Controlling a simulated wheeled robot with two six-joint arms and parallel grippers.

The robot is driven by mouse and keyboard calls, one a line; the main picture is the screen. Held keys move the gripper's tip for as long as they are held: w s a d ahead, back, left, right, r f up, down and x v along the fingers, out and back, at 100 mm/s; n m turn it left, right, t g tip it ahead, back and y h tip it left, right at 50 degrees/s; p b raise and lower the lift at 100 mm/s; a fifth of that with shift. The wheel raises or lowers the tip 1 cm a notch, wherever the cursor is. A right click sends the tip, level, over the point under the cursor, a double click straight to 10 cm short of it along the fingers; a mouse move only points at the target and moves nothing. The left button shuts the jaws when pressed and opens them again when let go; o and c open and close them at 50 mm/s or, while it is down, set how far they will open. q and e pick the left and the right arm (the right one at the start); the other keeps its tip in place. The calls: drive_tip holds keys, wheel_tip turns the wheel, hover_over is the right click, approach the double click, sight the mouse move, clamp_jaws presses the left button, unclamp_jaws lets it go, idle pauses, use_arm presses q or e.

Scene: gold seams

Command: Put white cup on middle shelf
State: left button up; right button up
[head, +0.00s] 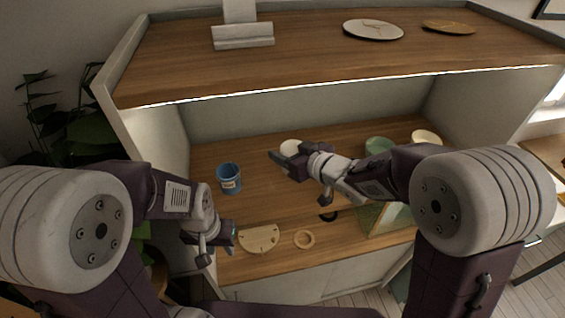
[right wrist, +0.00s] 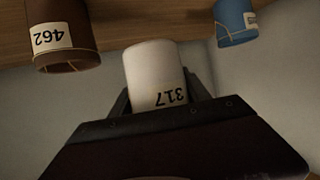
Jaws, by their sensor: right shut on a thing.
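The white cup (right wrist: 156,75) sits between the fingers of my right gripper (right wrist: 158,92) in the right wrist view, its label "317" upside down. In the head view the white cup (head: 291,148) shows just behind my right gripper (head: 279,161), over the shelf board (head: 265,190) inside the cabinet. My right gripper is shut on it. I cannot tell whether the cup touches the board. My left gripper (head: 230,237) is low at the cabinet's front left, away from the cup. Its fingers are too unclear to tell if they are open.
A blue cup (head: 229,178) stands left of my right gripper. A brown cup (right wrist: 62,35) labelled "462" shows in the right wrist view. A green bowl (head: 378,146) and a cream bowl (head: 426,138) are at the right. The upper board (head: 300,60) overhangs the compartment.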

drive_tip(key=a+f, duration=0.1)
drive_tip(key=w+a+f, duration=0.1)
drive_tip(key=a, duration=0.1)
drive_tip(key=w+a+f, duration=0.1)
drive_tip(key=a, duration=0.1)
drive_tip(key=shift+w, duration=0.2)
drive_tip(key=shift+s+f, duration=0.1)
drive_tip(key=shift+s, duration=0.05)
drive_tip(key=shift+f+p, duration=0.3)
drive_tip(key=shift+f, duration=0.05)
wheel_tip(320, 180, down, 3)
drive_tip(key=shift+r, duration=0.1)
drive_tip(key=shift+w+a+f, duration=0.1)
drive_tip(key=shift+w+f, duration=0.15)
drive_tip(key=shift+f, duration=0.15)
drive_tip(key=shift+s, duration=0.15)
drive_tip(key=shift+s+f, duration=0.1)
drive_tip(key=o, duration=1.4)
drive_tip(key=shift+c, duration=0.2)
drive_tip(key=shift+o, duration=0.9)
